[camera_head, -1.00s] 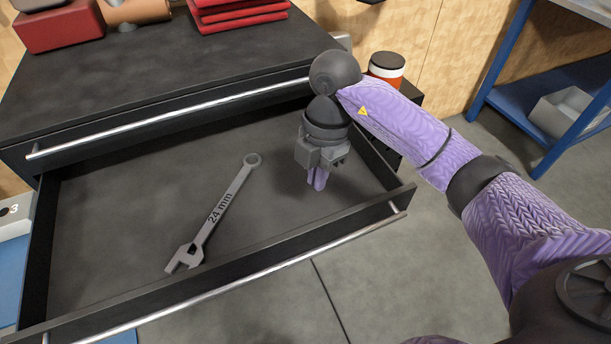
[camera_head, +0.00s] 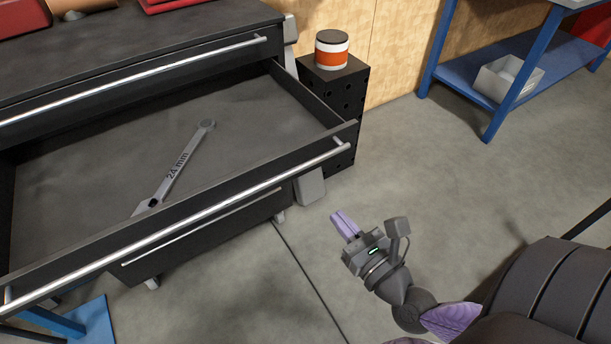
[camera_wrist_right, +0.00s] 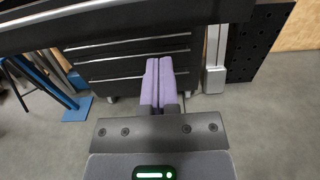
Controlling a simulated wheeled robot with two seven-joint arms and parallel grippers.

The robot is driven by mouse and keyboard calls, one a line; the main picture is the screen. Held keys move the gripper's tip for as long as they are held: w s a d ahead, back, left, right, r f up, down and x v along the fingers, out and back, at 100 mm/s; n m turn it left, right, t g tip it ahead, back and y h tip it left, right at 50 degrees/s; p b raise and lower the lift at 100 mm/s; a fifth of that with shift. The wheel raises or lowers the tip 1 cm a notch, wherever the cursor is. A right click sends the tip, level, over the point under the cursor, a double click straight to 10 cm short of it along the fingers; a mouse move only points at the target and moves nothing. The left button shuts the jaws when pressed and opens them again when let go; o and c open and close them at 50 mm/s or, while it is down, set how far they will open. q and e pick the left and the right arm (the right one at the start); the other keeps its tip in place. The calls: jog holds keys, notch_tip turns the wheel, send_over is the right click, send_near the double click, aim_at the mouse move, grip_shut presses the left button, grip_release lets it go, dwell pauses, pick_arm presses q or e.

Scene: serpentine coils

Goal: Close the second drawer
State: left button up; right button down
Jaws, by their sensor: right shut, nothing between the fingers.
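The pulled-out drawer (camera_head: 262,176) of the black cabinet stands wide open below a shut top drawer (camera_head: 130,75). A grey wrench marked 24 mm (camera_head: 180,165) lies inside it. A long silver handle (camera_head: 200,218) runs along its front. My right gripper (camera_head: 341,222) is shut and empty, in front of the drawer's right end and apart from it. In the right wrist view its purple fingers (camera_wrist_right: 158,80) are together, with the dark underside of the open drawer (camera_wrist_right: 120,22) across the top and lower drawer fronts (camera_wrist_right: 130,68) behind. My left gripper is not in view.
A black perforated stand (camera_head: 338,90) holding an orange and white container (camera_head: 332,50) is right of the cabinet. A blue shelf rack (camera_head: 470,85) with a grey bin (camera_head: 508,78) stands at the back right. The floor (camera_head: 430,180) between is clear.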

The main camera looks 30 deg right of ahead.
send_near(302, 174)
jog(key=w+a+r, duration=0.2)
jog(key=w+r, duration=0.1)
jog(key=w, duration=0.4)
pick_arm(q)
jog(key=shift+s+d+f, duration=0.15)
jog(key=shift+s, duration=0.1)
pick_arm(e)
jog(key=shift+w+d+r, duration=0.15)
jog(key=shift+w+d, duration=0.05)
jog(key=shift+d, duration=0.05)
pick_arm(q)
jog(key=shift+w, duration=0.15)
pick_arm(e)
jog(key=shift+w, duration=0.1)
